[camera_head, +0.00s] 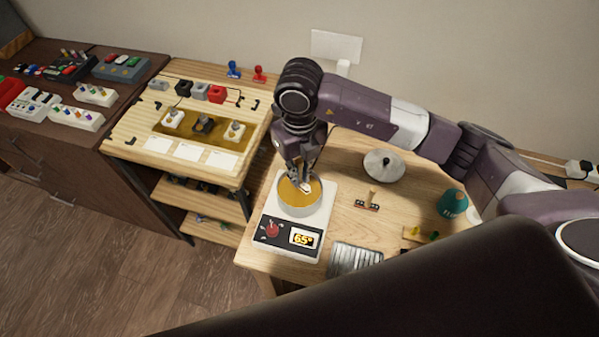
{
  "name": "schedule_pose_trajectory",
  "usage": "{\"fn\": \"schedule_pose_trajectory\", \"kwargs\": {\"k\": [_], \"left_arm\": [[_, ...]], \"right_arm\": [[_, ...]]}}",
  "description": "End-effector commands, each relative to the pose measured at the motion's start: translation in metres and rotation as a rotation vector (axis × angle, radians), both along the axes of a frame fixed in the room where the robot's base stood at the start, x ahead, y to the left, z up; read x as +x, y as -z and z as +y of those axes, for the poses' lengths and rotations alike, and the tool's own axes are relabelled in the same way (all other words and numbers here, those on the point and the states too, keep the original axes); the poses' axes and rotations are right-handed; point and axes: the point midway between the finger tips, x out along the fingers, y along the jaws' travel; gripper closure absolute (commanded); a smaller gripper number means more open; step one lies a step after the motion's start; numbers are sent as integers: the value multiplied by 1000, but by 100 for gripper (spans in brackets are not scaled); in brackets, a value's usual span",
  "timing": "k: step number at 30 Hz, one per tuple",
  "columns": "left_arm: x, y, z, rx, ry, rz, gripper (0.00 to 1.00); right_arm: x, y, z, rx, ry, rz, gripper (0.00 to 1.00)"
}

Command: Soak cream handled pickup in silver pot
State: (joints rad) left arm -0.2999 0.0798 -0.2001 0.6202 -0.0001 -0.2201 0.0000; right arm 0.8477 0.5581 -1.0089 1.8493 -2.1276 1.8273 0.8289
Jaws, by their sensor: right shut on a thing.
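The silver pot (299,211) holds amber liquid and stands on a white heater (285,238) whose display reads 65°. My right gripper (303,180) points down into the pot's opening. It is shut on a small cream piece, which looks like the cream handled pickup (305,188), at the liquid's surface. The fingers hide much of it, and I cannot tell how deep it sits. My left gripper is out of view.
A round silver lid (384,166), a small dark handled piece (368,203), a ribbed metal tray (355,259) and a teal cone (452,203) lie right of the heater. The left table (128,124) holds several handled pieces. A gap separates the tables.

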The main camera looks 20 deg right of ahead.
Motion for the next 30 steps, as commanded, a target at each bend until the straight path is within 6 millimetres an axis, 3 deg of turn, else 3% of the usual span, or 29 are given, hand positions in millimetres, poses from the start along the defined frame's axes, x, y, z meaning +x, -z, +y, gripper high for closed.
{"fn": "schedule_pose_trajectory", "kwargs": {"k": [7,20,30], "left_arm": [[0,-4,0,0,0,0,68],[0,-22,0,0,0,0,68],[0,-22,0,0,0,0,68]], "right_arm": [[0,-6,0,0,0,-1,100],[0,-39,0,0,0,-2,100],[0,-40,0,0,0,0,100]]}}
